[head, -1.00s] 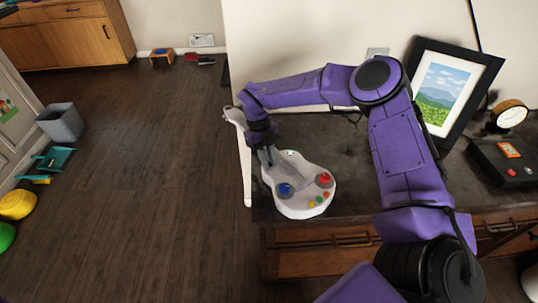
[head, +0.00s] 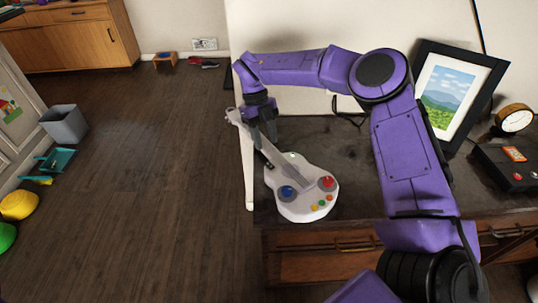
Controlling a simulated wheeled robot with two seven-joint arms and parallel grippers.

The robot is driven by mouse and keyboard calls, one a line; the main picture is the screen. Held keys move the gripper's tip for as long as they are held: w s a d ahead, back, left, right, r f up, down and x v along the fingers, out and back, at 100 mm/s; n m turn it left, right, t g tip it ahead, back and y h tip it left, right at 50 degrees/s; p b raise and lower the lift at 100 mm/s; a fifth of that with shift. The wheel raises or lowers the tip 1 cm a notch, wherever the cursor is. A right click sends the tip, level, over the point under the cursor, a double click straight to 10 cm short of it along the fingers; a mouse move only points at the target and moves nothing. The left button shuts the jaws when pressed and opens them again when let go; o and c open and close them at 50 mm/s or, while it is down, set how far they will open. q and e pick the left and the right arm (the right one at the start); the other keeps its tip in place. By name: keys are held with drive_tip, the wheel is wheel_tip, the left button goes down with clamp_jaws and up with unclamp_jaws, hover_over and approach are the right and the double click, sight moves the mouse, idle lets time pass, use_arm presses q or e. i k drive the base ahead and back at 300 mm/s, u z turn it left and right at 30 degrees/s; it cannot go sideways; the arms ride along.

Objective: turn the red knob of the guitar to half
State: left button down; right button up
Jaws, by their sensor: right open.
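The toy guitar (head: 300,207) has a white body and lies on the dark tabletop, with its grey neck pointing to the upper left. The red knob (head: 327,182) is at the right side of the body; its exact setting is too small to tell. A blue knob (head: 288,193) sits at the left side, with several small coloured buttons below the red one. My right gripper (head: 264,142) is open and empty by the guitar's neck, left of and away from the red knob. It hides part of the neck. My left gripper is not in view.
A picture frame (head: 456,92) leans at the back right. A brass clock (head: 514,119) and a black box with red buttons (head: 510,168) stand right of it. My right arm spans the tabletop. The wooden floor left of the table is mostly clear.

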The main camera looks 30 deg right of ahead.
sight(327, 180)
drive_tip(key=k, duration=1)
